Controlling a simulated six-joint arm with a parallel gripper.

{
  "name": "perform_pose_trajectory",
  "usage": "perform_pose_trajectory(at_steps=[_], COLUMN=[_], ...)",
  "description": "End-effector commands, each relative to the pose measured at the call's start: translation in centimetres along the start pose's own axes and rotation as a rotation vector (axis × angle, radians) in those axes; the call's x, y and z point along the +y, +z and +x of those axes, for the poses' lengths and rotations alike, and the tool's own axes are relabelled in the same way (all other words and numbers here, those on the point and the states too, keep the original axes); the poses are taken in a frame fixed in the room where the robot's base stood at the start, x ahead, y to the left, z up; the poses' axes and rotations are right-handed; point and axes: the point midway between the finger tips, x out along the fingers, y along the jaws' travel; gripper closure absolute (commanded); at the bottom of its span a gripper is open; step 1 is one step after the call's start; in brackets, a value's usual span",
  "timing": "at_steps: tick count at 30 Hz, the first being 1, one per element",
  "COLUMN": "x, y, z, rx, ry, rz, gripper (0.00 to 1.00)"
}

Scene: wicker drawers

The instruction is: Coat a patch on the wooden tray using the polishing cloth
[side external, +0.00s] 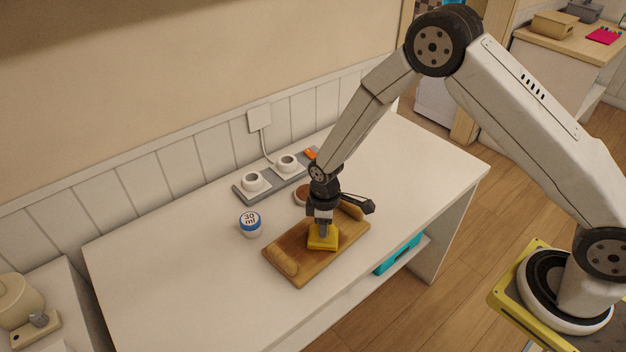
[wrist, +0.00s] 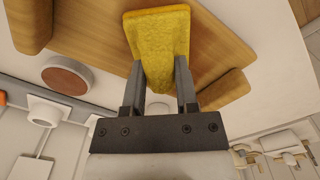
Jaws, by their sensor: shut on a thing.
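The wooden tray (side external: 290,253) lies on the white table, with a raised handle at each end. My gripper (side external: 322,230) points down over the middle of the tray. It is shut on the yellow polishing cloth (side external: 322,240), whose lower part is spread at the tray surface. In the wrist view, my gripper (wrist: 159,88) pinches the cloth (wrist: 160,35) between its two fingers, and the tray (wrist: 90,30) shows behind it. I cannot tell whether the cloth presses on the wood. No coated patch can be made out on the tray.
A white jar with a blue "30 ml" lid (side external: 250,223) stands left of the tray. A round brown-topped pot (side external: 300,197) sits behind it. The table's left part is clear.

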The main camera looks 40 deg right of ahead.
Motion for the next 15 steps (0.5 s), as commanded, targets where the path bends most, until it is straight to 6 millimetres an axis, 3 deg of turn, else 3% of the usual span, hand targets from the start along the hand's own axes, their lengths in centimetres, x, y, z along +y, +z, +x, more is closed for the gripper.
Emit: perform_pose_trajectory(at_steps=[15], x=[3.1], y=[-3.6], z=[0.1], rx=[0.001], ry=[0.001], rz=[0.000], gripper=[1.00])
